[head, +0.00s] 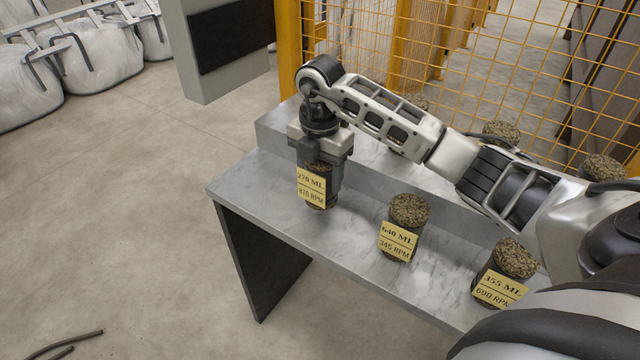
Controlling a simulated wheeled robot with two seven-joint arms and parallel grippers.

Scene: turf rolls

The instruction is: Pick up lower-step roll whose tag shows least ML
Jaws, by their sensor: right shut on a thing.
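Three turf rolls with yellow tags stand on the lower step (345,235) of a grey marble-look stand. The left roll (318,168) has a tag reading 270 ML, with a second line that looks like 870 RPM. The middle roll (409,210) reads 640 ML, 345 RPM. The right roll (514,258) reads 355 ML, 690 RPM. My right gripper (322,180) points down and is shut on the 270 ML roll, its fingers on both sides. I cannot tell whether that roll still touches the step. My left gripper is out of view.
More rolls stand on the upper step (275,128) behind my right arm, including one roll (501,131) and another (602,168); their tags are hidden. A yellow mesh fence (480,60) rises behind the stand. The floor at left is open.

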